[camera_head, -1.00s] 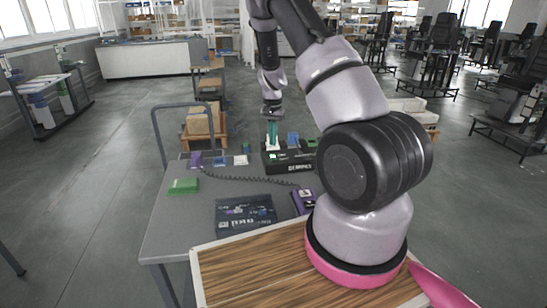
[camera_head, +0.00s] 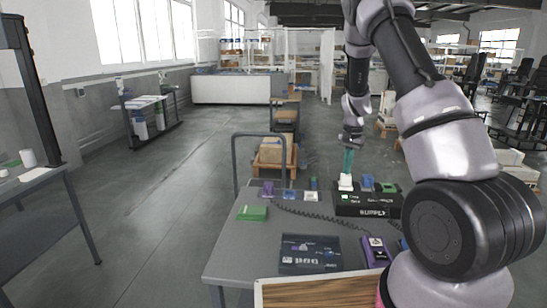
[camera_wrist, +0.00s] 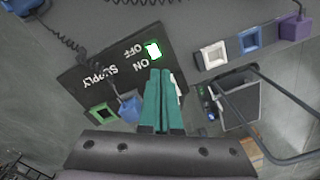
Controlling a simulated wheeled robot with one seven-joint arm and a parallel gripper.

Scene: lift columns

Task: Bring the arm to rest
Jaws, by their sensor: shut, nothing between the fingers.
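My gripper (camera_head: 347,162) hangs fingers-down over the black supply box (camera_head: 380,211) on the grey table. Its teal fingers are together and hold nothing; they also show in the wrist view (camera_wrist: 163,97). The wrist view shows the box face (camera_wrist: 85,75) with "SUPPLY", "ON" and "OFF" lettering, a lit green-white switch (camera_wrist: 153,49), a green-framed socket (camera_wrist: 101,114) and a blue plug (camera_wrist: 130,107). A white piece lies partly hidden behind the fingertips. I cannot tell whether the fingertips touch anything.
A wood-topped surface (camera_head: 318,292) is nearest. A cart with a box (camera_head: 271,152) stands behind. Open floor lies left of the table.

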